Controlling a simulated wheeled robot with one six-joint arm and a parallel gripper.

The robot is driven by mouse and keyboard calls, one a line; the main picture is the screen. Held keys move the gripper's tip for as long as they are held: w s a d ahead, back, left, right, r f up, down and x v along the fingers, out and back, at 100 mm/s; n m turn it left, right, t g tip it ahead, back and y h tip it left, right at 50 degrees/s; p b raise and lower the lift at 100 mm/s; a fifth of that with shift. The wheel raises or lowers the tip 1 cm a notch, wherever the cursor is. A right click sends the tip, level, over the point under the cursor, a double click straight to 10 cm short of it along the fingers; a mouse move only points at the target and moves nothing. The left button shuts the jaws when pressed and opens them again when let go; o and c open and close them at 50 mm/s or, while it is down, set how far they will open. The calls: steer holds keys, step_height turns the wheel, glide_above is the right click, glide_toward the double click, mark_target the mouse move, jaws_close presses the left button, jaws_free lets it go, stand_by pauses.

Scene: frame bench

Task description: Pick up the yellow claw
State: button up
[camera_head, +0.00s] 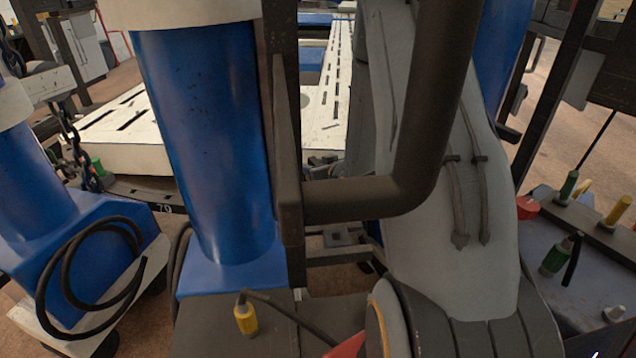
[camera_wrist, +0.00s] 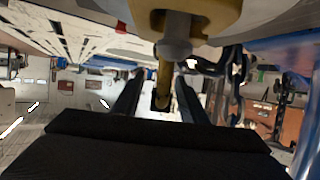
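In the wrist view, a yellow piece (camera_wrist: 222,16) with a grey round fitting hangs in from the top edge; its upper part is cut off. A narrow yellow rod (camera_wrist: 164,82) with a dark end comes down from the fitting. I cannot tell for certain whether this is the yellow claw. My gripper (camera_wrist: 159,84) has its two dark fingers apart, one on each side of the rod, with gaps visible, so it looks open. I cannot tell how far the rod reaches between the fingers in depth. In the head view I make out neither the claw nor my gripper.
A dark chain (camera_wrist: 236,78) hangs close on the right in the wrist view. In the head view, a thick blue column (camera_head: 212,140) stands left of centre, a slotted pale bench (camera_head: 120,140) behind it. Black hose (camera_head: 45,280) lies coiled on a blue base at left.

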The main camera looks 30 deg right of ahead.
jaws_close()
steer(key=shift+r, duration=0.1)
step_height(320, 180, up, 10)
steer(key=shift+f+p, duration=0.1)
steer(key=shift+p, duration=0.75)
steer(key=shift+a, duration=0.15)
